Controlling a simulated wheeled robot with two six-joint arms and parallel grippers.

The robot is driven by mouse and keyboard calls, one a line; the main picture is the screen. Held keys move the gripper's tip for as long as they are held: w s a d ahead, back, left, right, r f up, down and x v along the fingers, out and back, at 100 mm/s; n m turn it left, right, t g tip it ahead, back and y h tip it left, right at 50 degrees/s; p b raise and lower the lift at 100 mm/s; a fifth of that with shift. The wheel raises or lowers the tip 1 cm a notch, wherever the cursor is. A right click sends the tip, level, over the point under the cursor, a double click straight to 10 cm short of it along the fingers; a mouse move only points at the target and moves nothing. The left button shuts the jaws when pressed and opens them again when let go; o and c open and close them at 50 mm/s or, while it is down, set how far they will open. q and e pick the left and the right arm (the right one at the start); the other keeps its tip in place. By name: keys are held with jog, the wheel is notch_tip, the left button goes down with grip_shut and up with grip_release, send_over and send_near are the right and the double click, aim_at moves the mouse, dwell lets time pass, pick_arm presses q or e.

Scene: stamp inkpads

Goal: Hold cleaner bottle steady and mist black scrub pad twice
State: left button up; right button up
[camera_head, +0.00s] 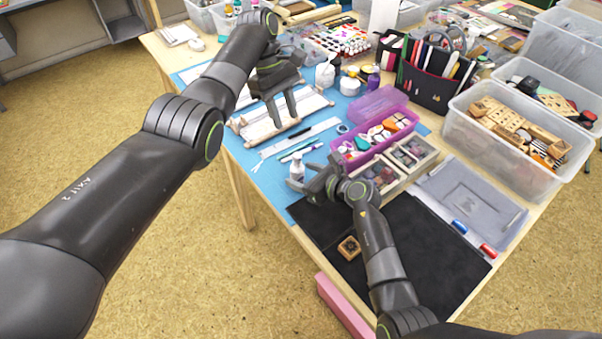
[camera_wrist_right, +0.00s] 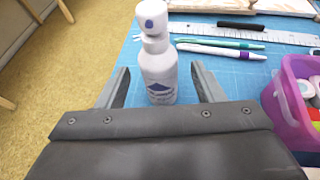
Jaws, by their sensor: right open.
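The cleaner bottle (camera_head: 297,167) is a small white spray bottle with a dark blue label, upright on the blue mat. In the right wrist view the bottle (camera_wrist_right: 159,68) stands between the two fingers of my right gripper (camera_wrist_right: 161,82), with a gap on each side. My right gripper (camera_head: 308,184) is open around it at the table's front left edge. My left gripper (camera_head: 281,108) is open and empty, fingers pointing down over the white tray. A large black mat (camera_head: 425,240) lies at the front right; I cannot make out a separate black scrub pad.
A purple box (camera_head: 368,150) of small items and a divided wooden box (camera_head: 412,152) stand right of the bottle. Pens and a ruler (camera_head: 310,133) lie behind it. A wooden stamp (camera_head: 349,248) sits on the black mat, which is otherwise largely clear.

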jog(key=shift+w+a+f, duration=0.25)
jog(key=shift+w+a, duration=0.15)
jog(key=c, duration=1.1)
dwell(0.3)
